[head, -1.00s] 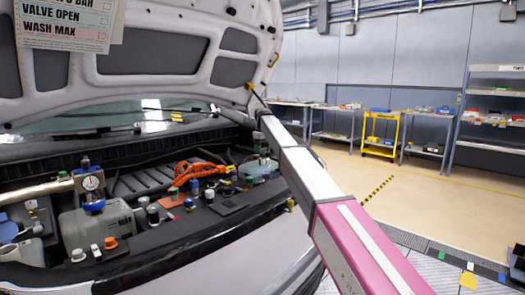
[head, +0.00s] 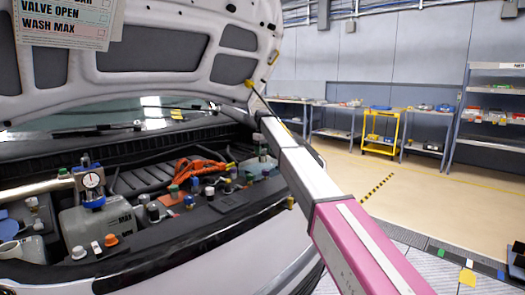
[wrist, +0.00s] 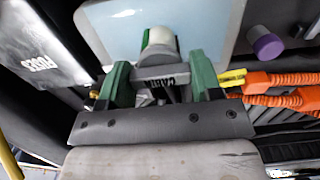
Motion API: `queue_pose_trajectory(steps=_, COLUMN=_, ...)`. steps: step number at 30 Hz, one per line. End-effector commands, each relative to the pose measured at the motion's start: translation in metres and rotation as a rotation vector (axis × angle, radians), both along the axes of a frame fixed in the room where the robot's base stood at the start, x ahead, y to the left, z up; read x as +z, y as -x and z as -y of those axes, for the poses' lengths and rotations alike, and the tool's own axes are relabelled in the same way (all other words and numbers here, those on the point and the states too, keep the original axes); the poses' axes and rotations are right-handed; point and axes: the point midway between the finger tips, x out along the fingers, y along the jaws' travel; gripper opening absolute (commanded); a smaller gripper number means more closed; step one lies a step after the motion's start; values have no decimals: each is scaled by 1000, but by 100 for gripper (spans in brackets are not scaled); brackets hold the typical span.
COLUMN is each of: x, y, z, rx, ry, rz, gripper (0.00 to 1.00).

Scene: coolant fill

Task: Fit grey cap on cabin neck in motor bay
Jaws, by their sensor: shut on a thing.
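In the wrist view the green fingers of my gripper (wrist: 162,85) stand either side of a grey piece (wrist: 162,73) with dark lettering that looks like CABIN, and are shut on it; I take it for the grey cap. Just beyond it is a short pale cylinder (wrist: 160,38) with a green edge, in front of a pale blue surface (wrist: 205,22). I cannot tell whether this is the cabin neck, or whether the cap touches it. In the head view my arm reaches to the far right of the motor bay (head: 225,203); the gripper is too small to make out there.
Orange cables (wrist: 285,80) with a yellow end run right of the fingers. A purple cap (wrist: 267,45) stands at upper right. A panel lettered FUSES (wrist: 40,50) is at left. The raised hood (head: 165,45) hangs above; several coloured caps dot the bay.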

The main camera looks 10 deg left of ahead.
Motion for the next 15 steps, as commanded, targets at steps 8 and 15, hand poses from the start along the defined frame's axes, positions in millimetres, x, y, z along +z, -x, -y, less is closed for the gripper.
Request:
queue_pose_trajectory(steps=8, x=-7, y=0, z=0, rx=0, ry=0, rz=0, gripper=32)
queue_pose_trajectory(steps=15, x=-9, y=0, z=0, rx=0, ry=0, rz=0, gripper=88)
